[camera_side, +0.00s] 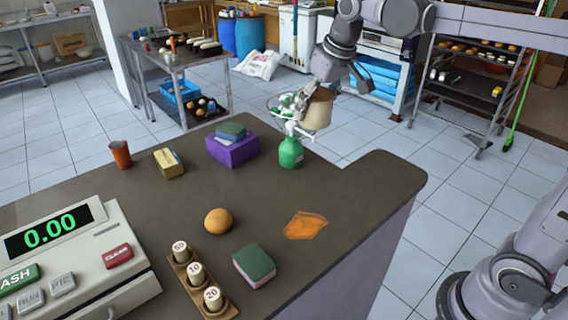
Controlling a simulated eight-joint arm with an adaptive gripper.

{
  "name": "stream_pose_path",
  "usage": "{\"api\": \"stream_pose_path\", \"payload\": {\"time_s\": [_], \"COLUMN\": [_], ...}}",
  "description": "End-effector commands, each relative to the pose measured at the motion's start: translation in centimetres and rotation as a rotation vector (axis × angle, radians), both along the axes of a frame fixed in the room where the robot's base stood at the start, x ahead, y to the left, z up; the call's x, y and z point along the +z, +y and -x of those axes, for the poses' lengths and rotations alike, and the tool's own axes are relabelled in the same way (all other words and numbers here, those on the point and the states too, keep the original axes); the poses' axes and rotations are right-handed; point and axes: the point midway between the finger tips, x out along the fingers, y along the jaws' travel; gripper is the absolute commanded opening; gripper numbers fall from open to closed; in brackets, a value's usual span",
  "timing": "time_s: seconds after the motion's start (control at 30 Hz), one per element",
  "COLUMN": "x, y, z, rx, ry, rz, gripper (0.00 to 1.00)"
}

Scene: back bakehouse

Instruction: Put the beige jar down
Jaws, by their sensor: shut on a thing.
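The beige jar (318,109) is held up in the air at the end of my arm. My gripper (296,110) is shut on it; the gripper's white and green parts show at the jar's left side. In the picture the jar lies over the floor tiles just past the far edge of the dark counter (185,212); its exact height and distance from the edge cannot be told. A green bottle (291,153) stands on the counter right below my gripper.
A purple box (232,152) with a sponge on top, a yellow sponge (168,163) and a terracotta cup (121,154) stand left of the bottle. Mid-counter is clear.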

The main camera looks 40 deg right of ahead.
Motion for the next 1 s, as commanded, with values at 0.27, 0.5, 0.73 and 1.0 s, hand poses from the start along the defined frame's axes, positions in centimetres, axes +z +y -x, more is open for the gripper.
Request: {"api": "stream_pose_path", "payload": {"time_s": [0.27, 0.5, 0.73, 1.0], "x": [0.2, -0.5, -1.1, -2.6], "y": [-7.7, -10.9, -11.9, -12.3], "z": [8.2, 14.3, 17.4, 18.8], "rx": [-0.011, -0.006, -0.001, 0.005], "ry": [0.003, -0.012, -0.027, -0.036], "rz": [-0.008, -0.013, -0.01, -0.009], "gripper": [0.08, 0.08, 0.08, 0.08]}}
